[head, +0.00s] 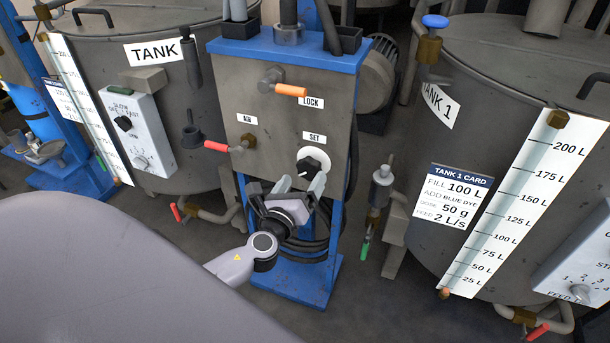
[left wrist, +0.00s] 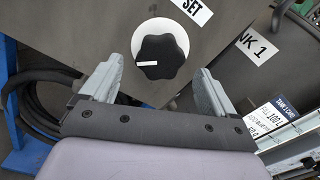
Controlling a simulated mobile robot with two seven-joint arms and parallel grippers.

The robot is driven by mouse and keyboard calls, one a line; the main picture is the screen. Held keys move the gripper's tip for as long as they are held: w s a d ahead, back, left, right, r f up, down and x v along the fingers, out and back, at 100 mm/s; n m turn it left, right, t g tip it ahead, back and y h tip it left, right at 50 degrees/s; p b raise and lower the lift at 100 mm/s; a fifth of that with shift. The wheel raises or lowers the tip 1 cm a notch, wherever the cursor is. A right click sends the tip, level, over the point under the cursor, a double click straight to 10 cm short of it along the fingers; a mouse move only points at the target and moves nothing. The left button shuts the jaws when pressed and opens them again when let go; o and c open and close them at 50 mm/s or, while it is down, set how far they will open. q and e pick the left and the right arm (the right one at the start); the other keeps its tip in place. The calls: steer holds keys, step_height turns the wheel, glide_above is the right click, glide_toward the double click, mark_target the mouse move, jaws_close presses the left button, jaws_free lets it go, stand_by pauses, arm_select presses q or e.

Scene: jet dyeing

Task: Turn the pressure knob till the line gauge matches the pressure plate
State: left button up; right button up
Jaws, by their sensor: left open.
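The black pressure knob (head: 309,166) sits on a white round dial under the SET label (head: 314,138) on the grey panel (head: 270,110). In the left wrist view the lobed knob (left wrist: 160,58) has a white pointer mark toward its lower left. My left gripper (head: 300,188) is open just below and in front of the knob. In the left wrist view its fingers (left wrist: 155,88) stand to either side of the knob, apart from it. The line gauge and the pressure plate are not identifiable in either view. My right gripper is not in view.
An orange LOCK handle (head: 291,90) and a red AIR handle (head: 216,147) stick out from the panel. Tank 1 (head: 470,90) with its card (head: 456,195) stands at right, another tank (head: 100,60) at left. Dark hoses (head: 350,180) hang beside the blue frame.

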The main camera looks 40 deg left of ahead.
arm_select(q)
steer(key=shift+v, duration=2)
steer(key=s+d+f+n+g+h, duration=0.35)
steer(key=s+d+f+n, duration=0.35)
steer(key=n, duration=0.5)
steer(key=s+d+f+n+g+h, duration=0.3)
steer(key=s+d+f+n+g, duration=0.15)
steer(key=s+n, duration=0.6)
step_height(320, 180, up, 11)
steer(key=n+t+p, duration=0.1)
steer(key=n+p, duration=0.2)
steer(key=p, duration=1)
steer(key=shift+d+r, duration=0.2)
steer(key=shift+d, duration=0.05)
steer(key=shift+n, duration=0.25)
